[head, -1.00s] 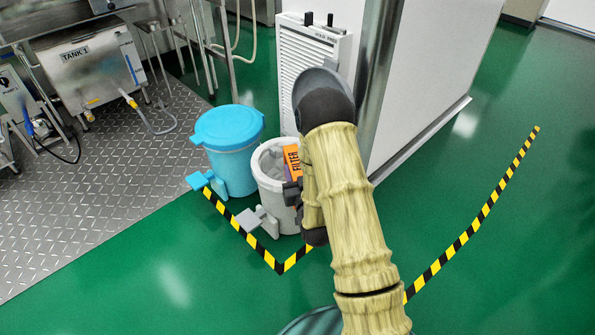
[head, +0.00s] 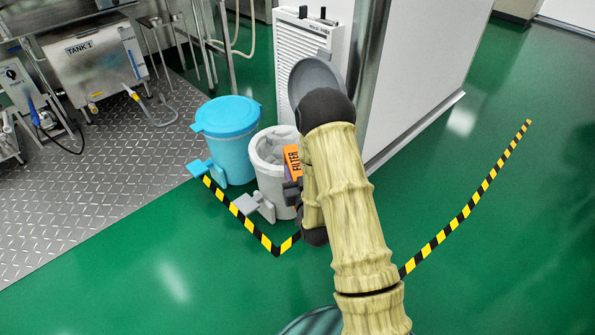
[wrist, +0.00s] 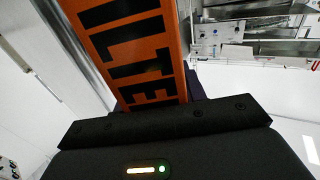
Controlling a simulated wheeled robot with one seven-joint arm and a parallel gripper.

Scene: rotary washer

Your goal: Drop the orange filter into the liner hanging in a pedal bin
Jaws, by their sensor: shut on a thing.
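The orange filter (head: 293,163) with black lettering is held upright in my gripper (head: 292,188), at the right side of the open grey bin in the head view. The filter also fills the upper middle of the wrist view (wrist: 135,45), rising from my gripper (wrist: 165,105). The grey pedal bin (head: 270,180) stands open with a pale liner (head: 272,148) inside its mouth. The filter overlaps the bin's right rim in the picture; I cannot tell whether it touches. My arm hides part of the bin's right side.
A blue pedal bin (head: 228,150) with its lid shut stands just left of the grey bin. A white louvred unit (head: 303,60) stands behind. Yellow-black floor tape (head: 238,220) runs in front of the bins. Green floor at front left is clear.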

